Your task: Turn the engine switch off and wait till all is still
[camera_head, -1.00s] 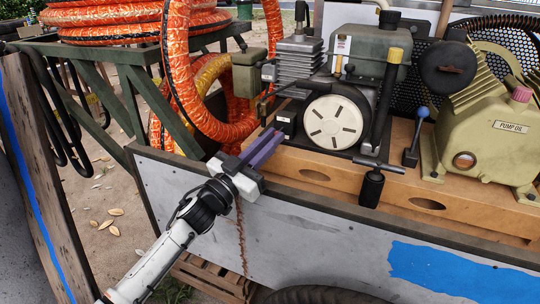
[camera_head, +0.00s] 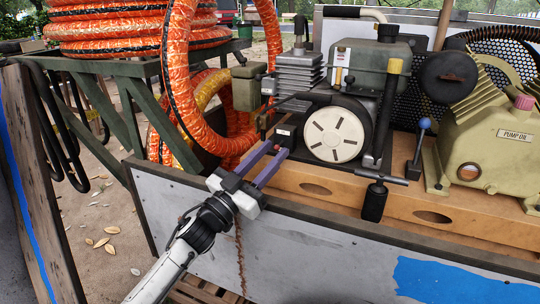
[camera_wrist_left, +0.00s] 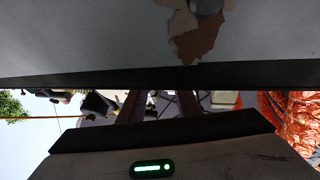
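The engine (camera_head: 372,85) sits on the cart's wooden deck, with a pale round slotted cover (camera_head: 335,135) on its front. A small dark box with a light mark (camera_head: 286,131) sits left of this cover; it may carry the engine switch, but I cannot make out a switch or its position. My left gripper (camera_head: 278,149) is open, its two purple fingers apart and pointing at the lower front of this box. I see nothing between them, and cannot tell whether they touch the box. In the left wrist view the fingers (camera_wrist_left: 158,104) are dark and apart. My right gripper is not in view.
Orange hose coils (camera_head: 205,95) hang close at left, beside a green frame (camera_head: 125,95). The grey cart side panel (camera_head: 310,245) lies below my gripper.

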